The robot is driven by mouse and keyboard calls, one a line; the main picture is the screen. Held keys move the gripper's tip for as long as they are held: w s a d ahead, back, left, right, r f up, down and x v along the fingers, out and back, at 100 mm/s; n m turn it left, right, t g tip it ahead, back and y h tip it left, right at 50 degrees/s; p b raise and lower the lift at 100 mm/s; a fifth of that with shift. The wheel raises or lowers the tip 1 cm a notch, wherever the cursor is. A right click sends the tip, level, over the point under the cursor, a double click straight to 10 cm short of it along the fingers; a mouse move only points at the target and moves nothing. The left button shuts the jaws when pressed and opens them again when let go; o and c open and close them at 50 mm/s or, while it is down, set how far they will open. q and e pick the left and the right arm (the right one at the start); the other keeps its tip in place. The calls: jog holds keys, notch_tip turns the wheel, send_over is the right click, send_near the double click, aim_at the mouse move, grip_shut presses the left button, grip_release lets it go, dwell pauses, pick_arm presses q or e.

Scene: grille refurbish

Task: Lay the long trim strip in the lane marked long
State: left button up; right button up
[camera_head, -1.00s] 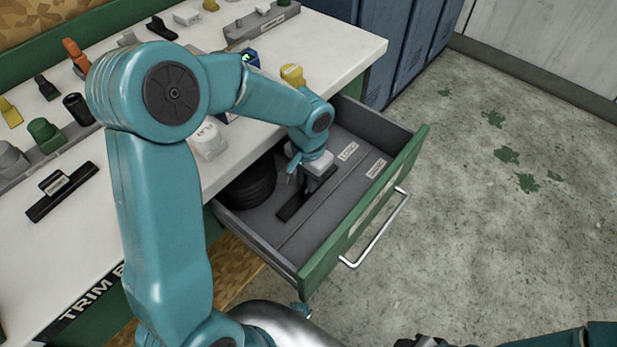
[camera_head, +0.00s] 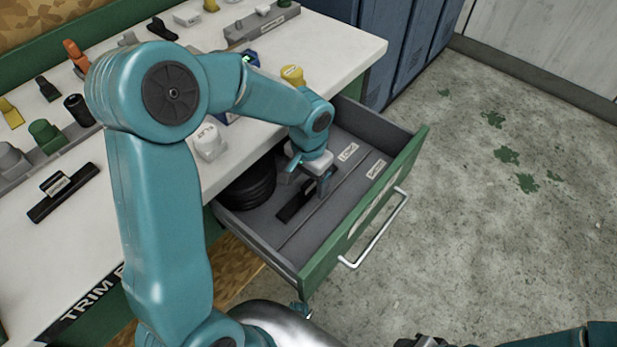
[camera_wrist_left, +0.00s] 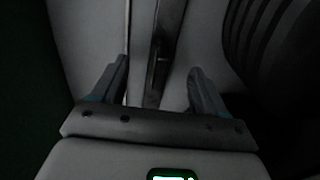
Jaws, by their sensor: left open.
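A long dark strip (camera_head: 293,207) lies on the floor of the open drawer (camera_head: 298,258), in the lane on the bench side of a thin divider. A small white label (camera_head: 348,151) sits at the far end of that lane; its print is too small to read surely. My left gripper (camera_head: 306,182) is low in the drawer over the strip's far part. In the left wrist view its fingers (camera_wrist_left: 160,88) are apart, with the dark strip (camera_wrist_left: 160,55) between them and gaps on both sides. A dark tip of my right gripper (camera_head: 425,341) shows at the bottom edge.
Dark round stacked items (camera_head: 247,190) sit in the drawer's bench-side part, close to my gripper. A second label (camera_head: 376,168) marks the lane by the green front. A black piece (camera_head: 63,192) and several knobs lie on the white bench (camera_head: 130,215). The floor at right is clear.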

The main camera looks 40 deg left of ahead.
aim_at(309, 182)
pick_arm(q)
jog(key=shift+r+p, duration=2.3)
jog(key=shift+r, duration=0.95)
pick_arm(e)
notch_tip(309, 182, up, 5)
